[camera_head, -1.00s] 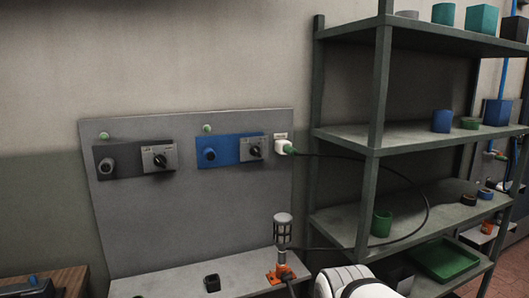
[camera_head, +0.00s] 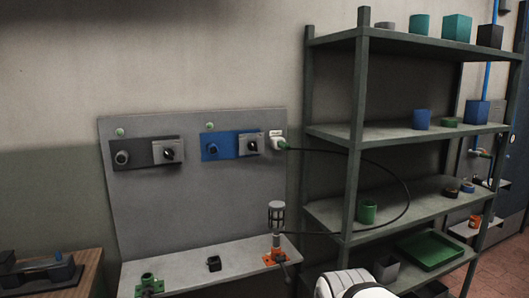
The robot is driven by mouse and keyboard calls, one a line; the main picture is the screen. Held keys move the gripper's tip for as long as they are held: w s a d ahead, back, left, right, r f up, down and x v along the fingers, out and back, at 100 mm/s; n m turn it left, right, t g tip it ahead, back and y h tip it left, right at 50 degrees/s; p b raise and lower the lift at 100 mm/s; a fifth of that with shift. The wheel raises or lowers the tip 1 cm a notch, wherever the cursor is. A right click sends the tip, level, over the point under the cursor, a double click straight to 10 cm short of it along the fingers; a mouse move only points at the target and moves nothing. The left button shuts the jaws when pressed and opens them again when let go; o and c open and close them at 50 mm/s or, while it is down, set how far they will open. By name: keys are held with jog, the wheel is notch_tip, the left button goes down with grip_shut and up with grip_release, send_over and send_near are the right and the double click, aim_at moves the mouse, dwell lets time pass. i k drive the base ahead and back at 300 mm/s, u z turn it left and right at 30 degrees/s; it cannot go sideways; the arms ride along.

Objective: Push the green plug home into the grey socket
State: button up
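A small plug (camera_head: 282,145), pale with a green part, sits at the right edge of the grey panel (camera_head: 190,205), with a black cable running from it to the right. It is at the front of a small pale socket (camera_head: 276,133). It is too small to tell how deep the plug sits or whether a gap remains. My gripper is out of view; only a white part of my arm shows at the bottom, right of centre.
Dark grey (camera_head: 150,153) and blue (camera_head: 222,146) control units are on the panel. The ledge (camera_head: 190,274) holds a caged lamp (camera_head: 276,216), a black cup (camera_head: 214,264) and a green fitting (camera_head: 148,284). The cable loops before the shelf rack (camera_head: 359,130) at right.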

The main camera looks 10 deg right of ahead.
aim_at(283, 145)
jog(key=k, duration=0.2)
jog(key=z, duration=0.2)
jog(key=i, duration=1.25)
jog(key=u, duration=0.6)
